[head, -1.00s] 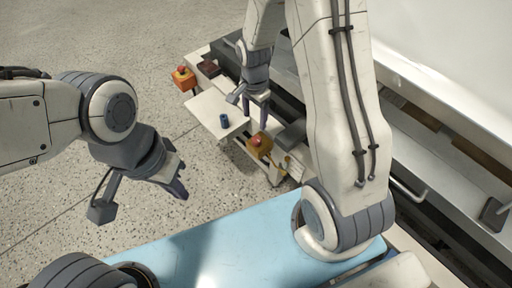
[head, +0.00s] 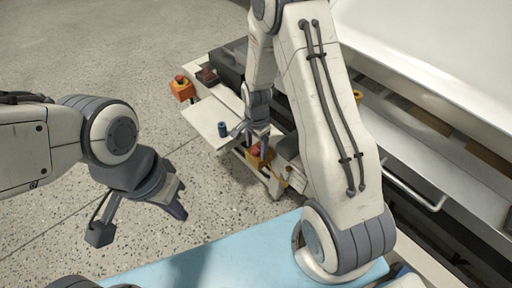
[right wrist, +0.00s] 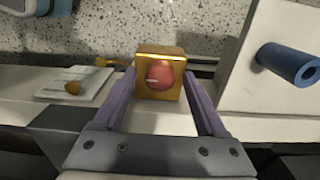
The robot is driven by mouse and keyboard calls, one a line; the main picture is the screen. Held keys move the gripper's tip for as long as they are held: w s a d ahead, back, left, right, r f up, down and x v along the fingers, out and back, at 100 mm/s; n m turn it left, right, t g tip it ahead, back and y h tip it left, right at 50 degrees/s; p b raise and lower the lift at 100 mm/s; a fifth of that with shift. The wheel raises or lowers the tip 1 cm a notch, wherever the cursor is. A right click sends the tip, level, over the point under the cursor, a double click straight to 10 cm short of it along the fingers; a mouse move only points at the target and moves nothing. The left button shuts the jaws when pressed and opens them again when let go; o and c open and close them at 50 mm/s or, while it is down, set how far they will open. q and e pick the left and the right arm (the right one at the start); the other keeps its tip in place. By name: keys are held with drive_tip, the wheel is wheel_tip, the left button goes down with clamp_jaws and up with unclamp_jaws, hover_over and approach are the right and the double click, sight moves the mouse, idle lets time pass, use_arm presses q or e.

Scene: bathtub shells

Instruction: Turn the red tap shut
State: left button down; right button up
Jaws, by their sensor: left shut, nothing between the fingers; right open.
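A yellow box with a rounded red knob (head: 256,152) stands at the near end of the bench, partly hidden by my right gripper in the head view. In the right wrist view the red knob (right wrist: 160,75) on its yellow box (right wrist: 173,54) shows between the two fingers. My right gripper (head: 252,142) is open, with a finger to either side of the box; I cannot tell whether they touch it. A second orange box with a red top (head: 181,87) stands at the bench's far left. My left gripper (head: 178,199) is shut and empty over the floor.
A dark red block (head: 207,76) lies behind. A small orange handle on a white plate (right wrist: 90,92) shows left in the right wrist view. A drawer handle (head: 414,188) sticks out at right.

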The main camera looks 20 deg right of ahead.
clamp_jaws()
drive_tip(key=shift+r, duration=0.1)
drive_tip(key=n+p, duration=0.2)
drive_tip(key=p, duration=0.1)
drive_tip(key=shift+r+n, duration=0.15)
drive_tip(key=shift+n, duration=0.25)
drive_tip(key=n+p, duration=0.4)
drive_tip(key=n, duration=0.1)
drive_tip(key=n+p, duration=0.3)
drive_tip(key=n, duration=0.2)
drive_tip(key=shift+n+p, duration=0.3)
drive_tip(key=shift+n, duration=0.1)
drive_tip(key=shift+n+p, duration=0.95)
drive_tip(key=shift+n, duration=1.25)
drive_tip(key=shift+f, duration=0.2)
